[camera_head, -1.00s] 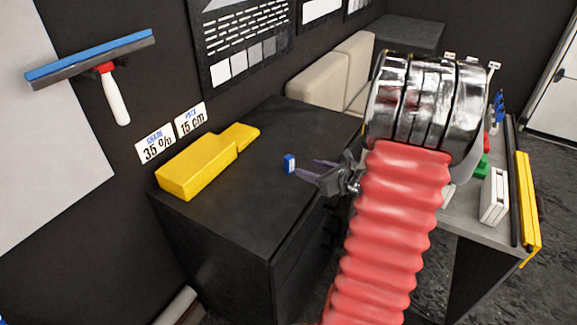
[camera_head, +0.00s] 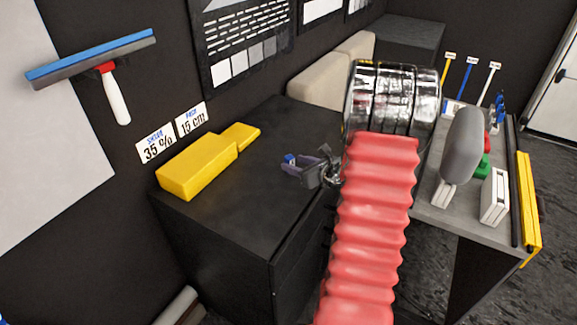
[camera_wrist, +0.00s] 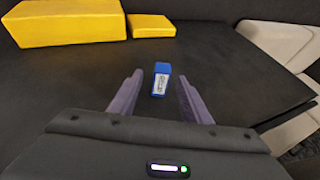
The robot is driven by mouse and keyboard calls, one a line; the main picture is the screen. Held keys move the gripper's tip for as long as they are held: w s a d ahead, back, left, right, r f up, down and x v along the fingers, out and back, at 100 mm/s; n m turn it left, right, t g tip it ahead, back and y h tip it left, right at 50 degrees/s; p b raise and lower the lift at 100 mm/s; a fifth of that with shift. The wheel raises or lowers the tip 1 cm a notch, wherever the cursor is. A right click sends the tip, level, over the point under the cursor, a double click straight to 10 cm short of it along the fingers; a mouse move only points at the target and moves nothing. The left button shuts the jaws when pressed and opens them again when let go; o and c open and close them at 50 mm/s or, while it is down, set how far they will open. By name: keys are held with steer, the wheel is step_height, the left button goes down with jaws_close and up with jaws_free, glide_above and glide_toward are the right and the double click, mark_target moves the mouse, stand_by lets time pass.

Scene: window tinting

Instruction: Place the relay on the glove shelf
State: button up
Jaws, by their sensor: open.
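The relay appears to be a small blue block with a pale printed label (camera_wrist: 161,80). It stands on a black cabinet top (camera_wrist: 60,85). In the wrist view it is between and slightly beyond the tips of my open gripper (camera_wrist: 157,82), with a gap on each side. In the head view the blue block (camera_head: 289,158) shows just behind the purple-grey fingers of my gripper (camera_head: 291,165), partly covered by them. I cannot tell which surface is the glove shelf.
Two yellow blocks, one large (camera_head: 197,168) and one small (camera_head: 241,135), lie on the cabinet by the wall. Beige cushions (camera_head: 318,87) stand behind. A grey table (camera_head: 440,215) at right holds a white box (camera_head: 494,196), a grey rounded object (camera_head: 462,145) and colored items.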

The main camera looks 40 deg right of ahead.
mark_target(292, 161)
steer(key=shift+x, duration=2.35)
steer(key=shift+d, duration=0.1)
steer(key=shift+c, duration=0.4)
jaws_close()
